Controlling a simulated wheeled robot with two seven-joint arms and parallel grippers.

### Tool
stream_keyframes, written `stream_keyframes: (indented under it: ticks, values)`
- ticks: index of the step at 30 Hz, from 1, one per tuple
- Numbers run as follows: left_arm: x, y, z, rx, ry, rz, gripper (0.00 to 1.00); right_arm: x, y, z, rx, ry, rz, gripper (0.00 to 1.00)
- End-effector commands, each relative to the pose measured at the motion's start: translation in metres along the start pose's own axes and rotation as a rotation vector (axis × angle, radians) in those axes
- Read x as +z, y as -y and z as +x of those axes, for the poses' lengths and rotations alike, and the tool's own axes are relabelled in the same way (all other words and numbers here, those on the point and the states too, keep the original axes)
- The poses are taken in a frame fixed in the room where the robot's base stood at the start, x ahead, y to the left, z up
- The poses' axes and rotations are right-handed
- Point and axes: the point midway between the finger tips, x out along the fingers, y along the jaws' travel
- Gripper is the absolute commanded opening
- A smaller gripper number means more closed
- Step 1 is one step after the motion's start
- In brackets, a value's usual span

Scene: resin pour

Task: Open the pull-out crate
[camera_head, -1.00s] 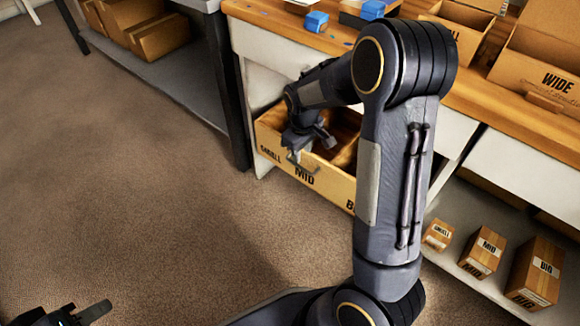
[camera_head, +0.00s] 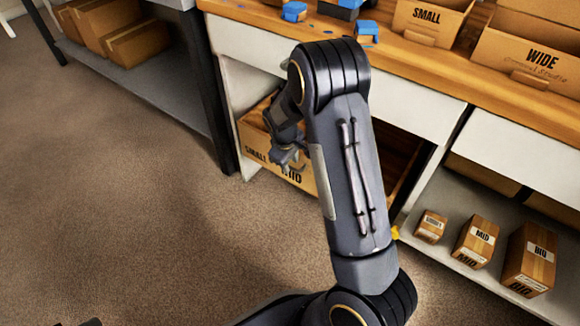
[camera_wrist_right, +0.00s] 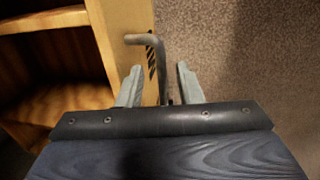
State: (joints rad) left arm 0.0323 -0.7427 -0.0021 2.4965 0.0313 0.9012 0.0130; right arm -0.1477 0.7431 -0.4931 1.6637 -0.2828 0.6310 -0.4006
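The pull-out crate (camera_head: 255,143) is a wooden box labelled SMALL and MID, low under the bench. Its right part is hidden behind my right arm. In the right wrist view its front panel (camera_wrist_right: 124,30) runs up the picture, with the inside to the left and carpet to the right. A bent grey metal handle (camera_wrist_right: 160,62) sticks out from the panel. My right gripper (camera_head: 288,157) is at the crate's front. In the wrist view its fingers (camera_wrist_right: 159,86) are apart, one on each side of the handle. Only a dark tip of my left gripper shows at the bottom left edge.
The wooden bench top (camera_head: 440,75) holds a SMALL box (camera_head: 425,18), a WIDE box (camera_head: 535,55) and blue pieces (camera_head: 294,12). Small labelled boxes (camera_head: 475,243) stand on the lower right shelf. A dark table leg (camera_head: 212,95) stands left of the crate. The carpet in front is clear.

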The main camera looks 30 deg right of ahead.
Motion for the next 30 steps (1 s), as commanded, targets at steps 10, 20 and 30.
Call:
stream_keyframes:
  ticks: [10,20,30]
  values:
    - [0.0014,0.0013,0.0029,0.000,0.000,0.000,0.36,-0.0003,0.0001,0.0079,0.000,-0.001,0.000,0.30]
    - [0.0014,0.0013,0.0029,0.000,0.000,0.000,0.36,-0.0003,0.0001,0.0077,0.000,-0.001,0.000,0.00]
    - [0.0006,0.0006,0.0013,0.000,0.000,0.000,0.36,-0.0003,0.0028,0.0065,-0.001,0.000,-0.001,0.00]
